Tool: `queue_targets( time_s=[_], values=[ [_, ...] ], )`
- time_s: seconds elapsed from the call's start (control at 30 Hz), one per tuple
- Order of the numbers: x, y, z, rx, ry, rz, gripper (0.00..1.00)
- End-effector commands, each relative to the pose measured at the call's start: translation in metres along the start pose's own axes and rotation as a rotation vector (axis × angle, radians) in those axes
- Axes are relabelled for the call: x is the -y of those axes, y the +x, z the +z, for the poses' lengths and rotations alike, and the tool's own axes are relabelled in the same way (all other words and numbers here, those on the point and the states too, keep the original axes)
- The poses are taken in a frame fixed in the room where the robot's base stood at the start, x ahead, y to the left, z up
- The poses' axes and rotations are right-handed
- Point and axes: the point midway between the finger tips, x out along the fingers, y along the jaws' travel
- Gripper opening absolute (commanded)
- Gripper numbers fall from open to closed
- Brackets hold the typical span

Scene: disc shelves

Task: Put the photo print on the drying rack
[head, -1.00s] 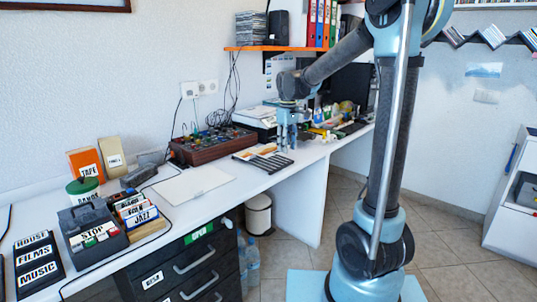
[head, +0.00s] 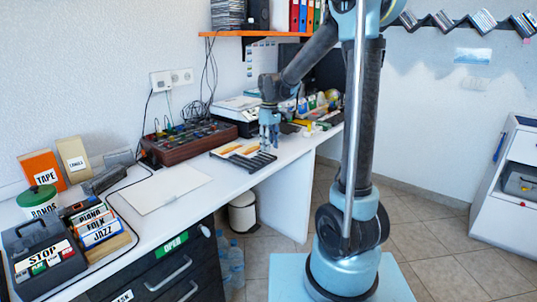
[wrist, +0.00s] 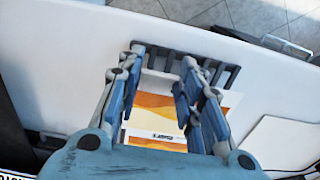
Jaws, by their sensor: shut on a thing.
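The dark slatted drying rack (head: 262,162) lies on the white desk; its slats also show at the top of the wrist view (wrist: 228,68). The photo print (wrist: 160,101), orange and white, shows between and below my fingers in the wrist view. In the head view, orange and white prints (head: 232,150) show at the rack's left part. My gripper (head: 269,143) points down over the rack's right end. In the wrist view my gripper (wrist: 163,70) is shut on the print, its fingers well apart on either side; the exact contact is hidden.
A brown mixer box (head: 188,143) and a white machine (head: 238,110) stand behind the rack. A white sheet (head: 163,188) lies to its left. The desk's front edge is close.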

Motion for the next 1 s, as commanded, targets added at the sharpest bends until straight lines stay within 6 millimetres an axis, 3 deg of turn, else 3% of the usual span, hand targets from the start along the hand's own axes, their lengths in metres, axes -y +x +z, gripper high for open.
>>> queue_targets(
  time_s=[0.33,0.73,0.83,1.0],
  values=[
    [0.000,0.038,0.000,0.000,0.000,0.000,0.26],
    [0.001,0.043,0.000,0.000,-0.001,0.000,0.26],
    [0.001,0.043,-0.001,0.000,-0.002,0.000,0.52],
    [0.002,0.043,-0.001,0.000,-0.002,0.000,0.54]
  ],
)
